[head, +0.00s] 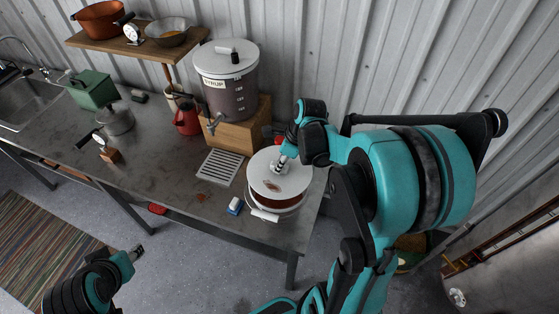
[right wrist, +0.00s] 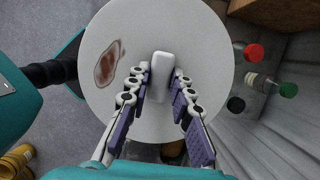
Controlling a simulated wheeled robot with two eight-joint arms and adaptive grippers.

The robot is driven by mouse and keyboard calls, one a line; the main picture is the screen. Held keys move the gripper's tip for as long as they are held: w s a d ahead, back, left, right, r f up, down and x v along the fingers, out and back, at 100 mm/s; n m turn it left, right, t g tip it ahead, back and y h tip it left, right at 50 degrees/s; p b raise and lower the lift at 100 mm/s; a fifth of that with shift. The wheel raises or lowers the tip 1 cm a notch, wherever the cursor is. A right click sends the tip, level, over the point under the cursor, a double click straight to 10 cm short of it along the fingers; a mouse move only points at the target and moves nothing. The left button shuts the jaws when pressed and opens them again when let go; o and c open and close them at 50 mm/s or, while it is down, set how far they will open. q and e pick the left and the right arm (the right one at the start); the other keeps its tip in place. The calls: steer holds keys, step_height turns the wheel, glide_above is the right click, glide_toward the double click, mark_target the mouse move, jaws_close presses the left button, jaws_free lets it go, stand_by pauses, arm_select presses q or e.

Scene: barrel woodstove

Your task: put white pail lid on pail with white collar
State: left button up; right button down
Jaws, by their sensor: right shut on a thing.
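The white pail lid (head: 262,172) is a round disc with a brown stain and a raised white handle. It hides most of the pail with white collar (head: 274,210) at the right end of the counter. A reddish-brown strip shows between the lid's front edge and the collar. I cannot tell whether the lid touches the pail. My right gripper (head: 281,163) is shut on the lid's handle from above. In the right wrist view its fingers lie on both sides of the handle, and the lid (right wrist: 205,60) hides the pail. My left gripper (head: 137,252) is low, off the counter's front; its jaw state is unclear.
A syrup dispenser (head: 228,85) stands on a wooden block (head: 238,128) behind the pail. Bottles with red (right wrist: 254,52) and green (right wrist: 288,90) caps stand close beside the lid.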

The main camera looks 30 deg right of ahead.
steer(key=shift+w+f, duration=0.3)
steer(key=shift+w, duration=0.25)
steer(key=shift+s+f+b, duration=0.35)
steer(key=shift+f+b, duration=0.45)
steer(key=shift+b, duration=0.3)
steer(key=x, duration=0.1)
steer(key=b, duration=0.1)
steer(key=b+x, duration=0.1)
steer(key=shift+d+f, duration=0.2)
steer(key=shift+f, duration=0.25)
arm_select(q)
step_height(320, 180, down, 6)
steer(key=b, duration=0.1)
steer(key=shift+w+b, duration=0.3)
steer(key=shift+b, duration=0.1)
arm_select(e)
steer(key=shift+s+f, duration=0.1)
steer(key=shift+f, duration=0.6)
arm_select(q)
steer(key=shift+f+b, duration=0.95)
steer(key=shift+f, duration=0.05)
arm_select(e)
steer(key=shift+f, duration=0.75)
steer(key=c, duration=0.9)
jaws_free()
